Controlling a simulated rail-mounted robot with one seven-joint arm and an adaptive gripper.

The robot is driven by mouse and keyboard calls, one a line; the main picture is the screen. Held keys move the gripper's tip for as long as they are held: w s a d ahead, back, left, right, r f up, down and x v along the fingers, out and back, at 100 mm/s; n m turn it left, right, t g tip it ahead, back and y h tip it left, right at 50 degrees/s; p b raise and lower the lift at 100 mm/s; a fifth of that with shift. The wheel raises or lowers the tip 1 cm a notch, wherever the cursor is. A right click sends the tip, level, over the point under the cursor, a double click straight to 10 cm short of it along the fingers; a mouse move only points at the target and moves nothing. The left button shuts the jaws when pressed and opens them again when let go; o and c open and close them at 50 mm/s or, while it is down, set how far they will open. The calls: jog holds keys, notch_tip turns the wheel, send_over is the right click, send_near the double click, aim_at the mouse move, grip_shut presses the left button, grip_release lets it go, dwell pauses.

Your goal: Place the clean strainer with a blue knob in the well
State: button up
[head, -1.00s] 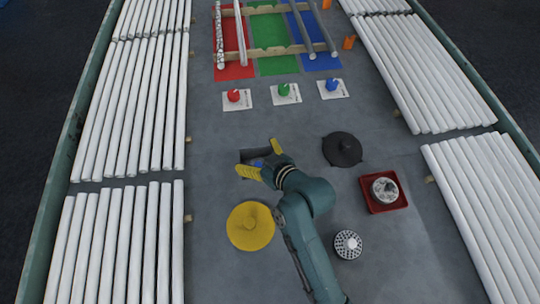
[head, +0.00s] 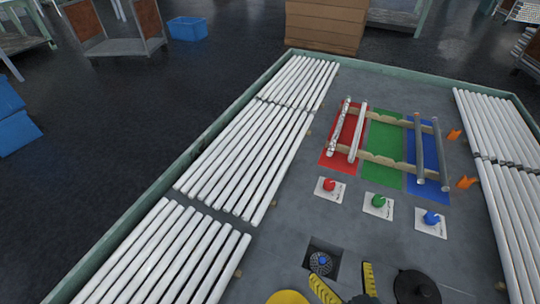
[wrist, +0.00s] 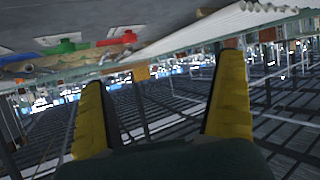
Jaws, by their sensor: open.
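The strainer with a blue knob (head: 321,262) is in the head view at the bottom centre, inside the dark square well (head: 335,248) in the bench. Its blue knob points up. I cannot tell from here whether it lies fully flat. My gripper (head: 341,273) has yellow fingers spread apart, just right of and nearer than the well, with nothing between them. In the wrist view the two yellow fingers (wrist: 160,85) are also wide apart and empty. That view looks out past the bench edge and does not show the well or strainer.
A black round lid (head: 416,288) is right of my gripper, and a yellow round lid (head: 288,297) is at the bottom edge. Red (head: 329,185), green (head: 378,201) and blue (head: 432,218) knobs stand on white cards beyond. White tubes (head: 245,150) lie along the left side.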

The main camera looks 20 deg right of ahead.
jog(key=w+a+r+n+t, duration=0.1)
jog(key=w+a+r+t, duration=0.1)
jog(key=w+r, duration=0.35)
jog(key=w+a+r+n+t, duration=0.1)
jog(key=w+a+r+t, duration=0.15)
jog(key=r, duration=0.65)
jog(key=a+r+t+y, duration=0.1)
jog(key=a+r+t, duration=0.1)
jog(key=a+r, duration=0.4)
jog(key=a+r+t+y, duration=0.1)
jog(key=a+r+t, duration=0.2)
jog(key=r, duration=1.2)
jog(key=w+a, duration=0.1)
jog(key=a, duration=0.1)
jog(key=shift+a+r+y, duration=0.35)
jog(key=shift+r+y, duration=0.05)
